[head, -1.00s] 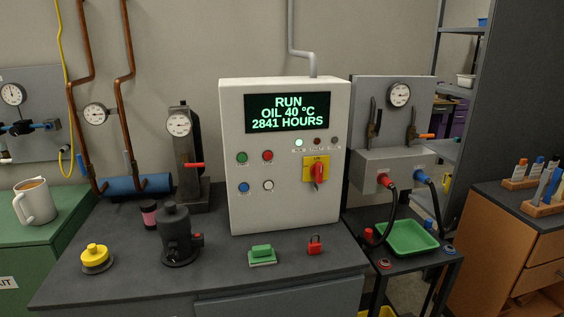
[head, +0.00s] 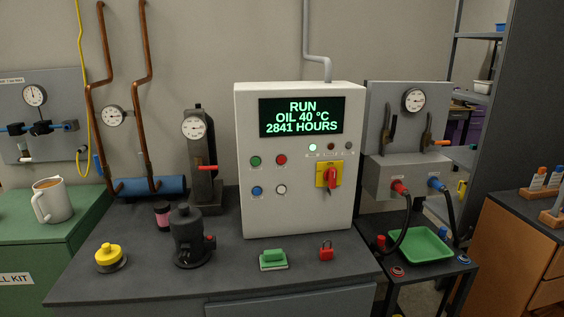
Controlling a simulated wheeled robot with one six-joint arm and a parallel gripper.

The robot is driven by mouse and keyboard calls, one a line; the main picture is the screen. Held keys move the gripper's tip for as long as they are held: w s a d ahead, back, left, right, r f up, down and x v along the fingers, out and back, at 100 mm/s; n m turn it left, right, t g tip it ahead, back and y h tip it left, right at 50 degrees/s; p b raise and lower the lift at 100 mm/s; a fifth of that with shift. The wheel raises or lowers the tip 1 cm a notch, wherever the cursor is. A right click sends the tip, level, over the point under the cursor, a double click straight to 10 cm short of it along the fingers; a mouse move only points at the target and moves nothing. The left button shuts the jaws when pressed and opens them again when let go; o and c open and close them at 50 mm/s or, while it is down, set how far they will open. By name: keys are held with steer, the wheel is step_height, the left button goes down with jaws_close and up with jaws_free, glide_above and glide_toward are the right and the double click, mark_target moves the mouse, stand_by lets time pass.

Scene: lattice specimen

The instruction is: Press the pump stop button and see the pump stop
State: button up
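The white control box (head: 262,212) stands at the back of the dark bench. Its display (head: 302,117) reads RUN, OIL 40 °C, 2841 HOURS. Below it on the left are a green button (head: 256,161), a red button (head: 281,160), a blue button (head: 257,190) and a white button (head: 281,189). A small lamp (head: 312,147) under the display glows pale green; two lamps beside it look dark. A red rotary switch (head: 332,178) on a yellow plate sits at right, its handle upright. My gripper is not in view. The button labels are too small to read.
On the bench (head: 130,283) stand a yellow-topped part (head: 109,256), a dark pump-like part (head: 189,240), a green block (head: 272,258) and a red padlock (head: 326,251). A green tray (head: 420,246) is on the right-hand stand. The bench front between these is clear.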

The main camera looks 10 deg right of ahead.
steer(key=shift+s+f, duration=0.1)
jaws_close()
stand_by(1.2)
